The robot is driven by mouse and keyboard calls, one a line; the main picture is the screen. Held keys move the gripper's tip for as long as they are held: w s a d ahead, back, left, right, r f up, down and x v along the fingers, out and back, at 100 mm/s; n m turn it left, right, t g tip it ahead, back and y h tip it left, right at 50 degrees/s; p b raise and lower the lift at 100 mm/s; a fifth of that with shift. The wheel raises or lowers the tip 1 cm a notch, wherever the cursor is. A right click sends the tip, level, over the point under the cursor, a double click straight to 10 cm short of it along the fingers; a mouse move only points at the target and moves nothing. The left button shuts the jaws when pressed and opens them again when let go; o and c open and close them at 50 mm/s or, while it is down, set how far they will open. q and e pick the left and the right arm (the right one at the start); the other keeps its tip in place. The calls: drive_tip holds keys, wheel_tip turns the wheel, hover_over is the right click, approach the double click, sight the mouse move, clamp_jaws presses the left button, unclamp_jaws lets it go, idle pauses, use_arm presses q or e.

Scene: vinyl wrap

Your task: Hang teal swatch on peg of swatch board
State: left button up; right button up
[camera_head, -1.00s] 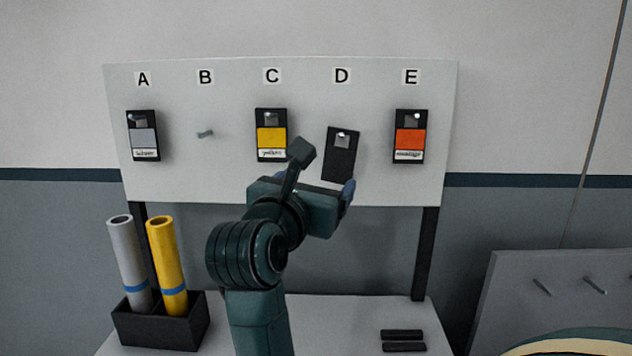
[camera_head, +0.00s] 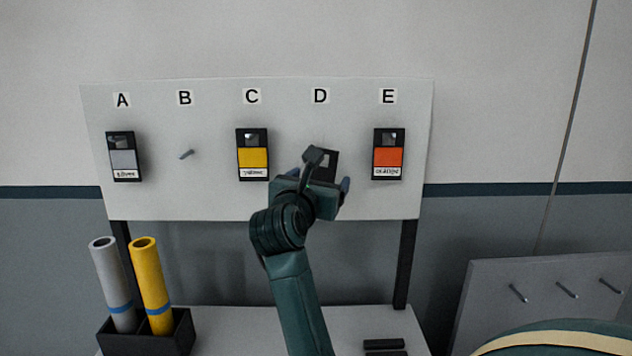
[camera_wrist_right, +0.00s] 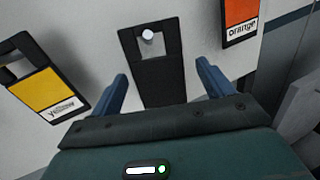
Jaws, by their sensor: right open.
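A dark swatch card (camera_head: 329,165) hangs under letter D on the swatch board (camera_head: 215,200). No teal shows on its visible face, so I cannot tell its colour. In the right wrist view, the dark card (camera_wrist_right: 162,82) has a square hole at its top with the round peg end (camera_wrist_right: 148,34) showing in it. My right gripper (camera_head: 320,180) is in front of the card's lower part and hides some of it. In the wrist view its blue fingers (camera_wrist_right: 163,76) are open, one on each side of the card, with gaps. My left gripper is not in view.
Silver (camera_head: 123,156), yellow (camera_head: 252,154) and orange (camera_head: 388,154) swatches hang at A, C and E. Peg B (camera_head: 187,154) is bare. A black holder (camera_head: 150,340) with grey and yellow rolls stands lower left. A grey panel with pegs (camera_head: 500,290) stands lower right.

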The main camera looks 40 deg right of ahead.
drive_tip(key=c, duration=1.1)
drive_tip(key=shift+o, duration=0.2)
drive_tip(key=o, duration=1)
drive_tip(key=shift+o, duration=0.2)
drive_tip(key=shift+a, duration=0.1)
drive_tip(key=b+v, duration=0.4)
drive_tip(key=v, duration=0.9)
drive_tip(key=shift+f, duration=0.1)
